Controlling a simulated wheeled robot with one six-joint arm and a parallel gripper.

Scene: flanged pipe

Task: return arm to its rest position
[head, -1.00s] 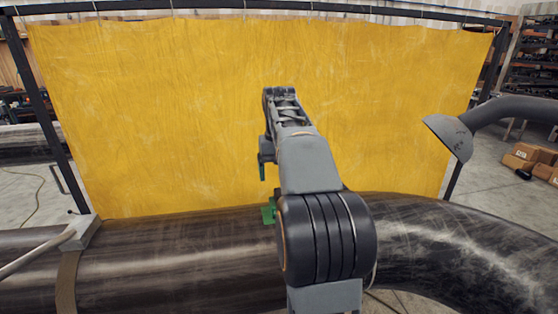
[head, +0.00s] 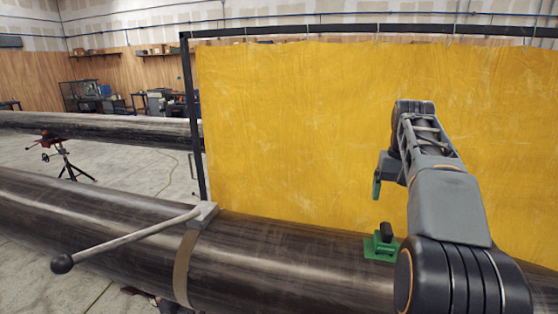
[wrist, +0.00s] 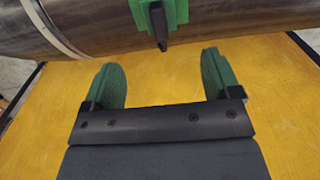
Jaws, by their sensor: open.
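My gripper (head: 377,188) hangs at the end of my raised arm, over the dark pipe (head: 260,257) and in front of the yellow curtain. The wrist view shows its two green-padded fingers (wrist: 162,76) apart, with nothing between them. A green block (head: 381,247) with a black handle sits on top of the pipe, below the gripper in the head view. The block also shows at the top of the wrist view (wrist: 173,12), beyond the fingertips and apart from them. My arm hides part of the pipe and curtain.
A yellow curtain (head: 290,120) on a black frame stands behind the pipe. A strap (head: 183,265) and a lever with a ball end (head: 130,242) are on the pipe at left. Another pipe (head: 100,126) and a tripod stand (head: 64,158) are farther back, with open floor between.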

